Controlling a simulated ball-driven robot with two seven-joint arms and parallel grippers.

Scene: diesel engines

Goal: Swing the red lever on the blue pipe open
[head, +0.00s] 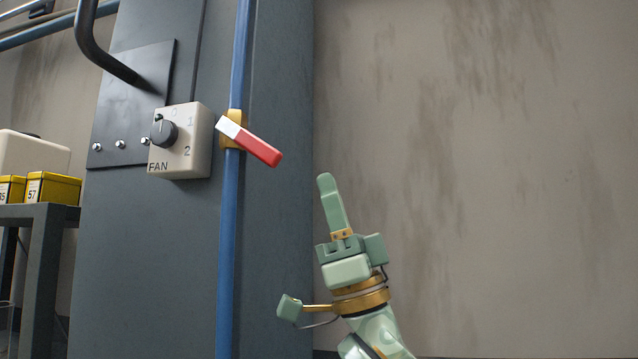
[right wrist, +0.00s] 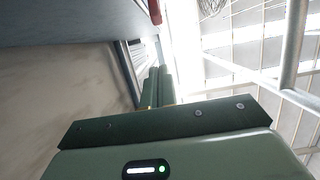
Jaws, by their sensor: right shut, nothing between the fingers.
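The red lever (head: 258,148) has a white section at its upper left end and sits on a brass valve body (head: 229,140) on the vertical blue pipe (head: 230,215). The lever points down and to the right, across the pipe at a slant. My right gripper (head: 326,182) is below and to the right of the lever, apart from it, with its fingers shut together and pointing up. In the right wrist view my shut fingers (right wrist: 158,80) show at the middle, and a red piece (right wrist: 155,12), likely the lever's end, shows at the top edge. My left gripper is not in view.
A fan switch box (head: 190,160) with a dark knob is left of the valve on the dark grey panel (head: 275,250). A bent dark pipe (head: 95,45) is at the upper left. Yellow boxes (head: 52,190) stand on a rack (head: 45,235) at far left. The wall side at right is clear.

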